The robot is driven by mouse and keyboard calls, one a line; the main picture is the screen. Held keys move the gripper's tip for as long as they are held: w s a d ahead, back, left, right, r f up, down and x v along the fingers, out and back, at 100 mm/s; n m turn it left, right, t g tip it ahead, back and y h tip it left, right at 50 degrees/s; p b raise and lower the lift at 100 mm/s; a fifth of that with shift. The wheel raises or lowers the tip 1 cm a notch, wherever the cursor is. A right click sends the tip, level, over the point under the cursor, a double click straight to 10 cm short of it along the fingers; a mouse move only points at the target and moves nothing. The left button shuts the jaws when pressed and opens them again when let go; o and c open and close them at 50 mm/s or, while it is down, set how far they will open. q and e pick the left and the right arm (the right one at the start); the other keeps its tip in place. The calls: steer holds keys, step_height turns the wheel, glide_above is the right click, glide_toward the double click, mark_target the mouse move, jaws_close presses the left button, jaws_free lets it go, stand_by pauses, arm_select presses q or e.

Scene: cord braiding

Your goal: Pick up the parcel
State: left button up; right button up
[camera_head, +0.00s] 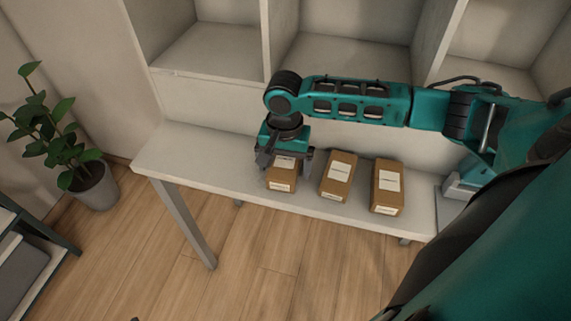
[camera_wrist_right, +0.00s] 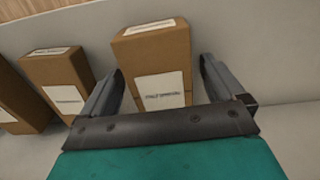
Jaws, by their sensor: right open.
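Three brown cardboard parcels with white labels stand in a row on a narrow pale table. The leftmost parcel (camera_head: 282,176) is under my right gripper (camera_head: 287,160), which partly hides its back. In the right wrist view the same parcel (camera_wrist_right: 158,62) stands between the two open fingers of the gripper (camera_wrist_right: 162,68), one finger on each side. A gap shows at the right finger; contact at the left finger is unclear. The middle parcel (camera_head: 338,177) and the right parcel (camera_head: 387,187) stand apart from it. My left gripper is out of view.
The pale table (camera_head: 190,155) is clear left of the parcels. A shelf unit with open compartments (camera_head: 215,50) stands behind it. A potted plant (camera_head: 95,186) is on the wooden floor at the left. My right arm reaches over the table from the right.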

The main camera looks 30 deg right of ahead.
steer(key=c, duration=1.1)
steer(key=shift+o, duration=0.2)
steer(key=shift+r, duration=0.1)
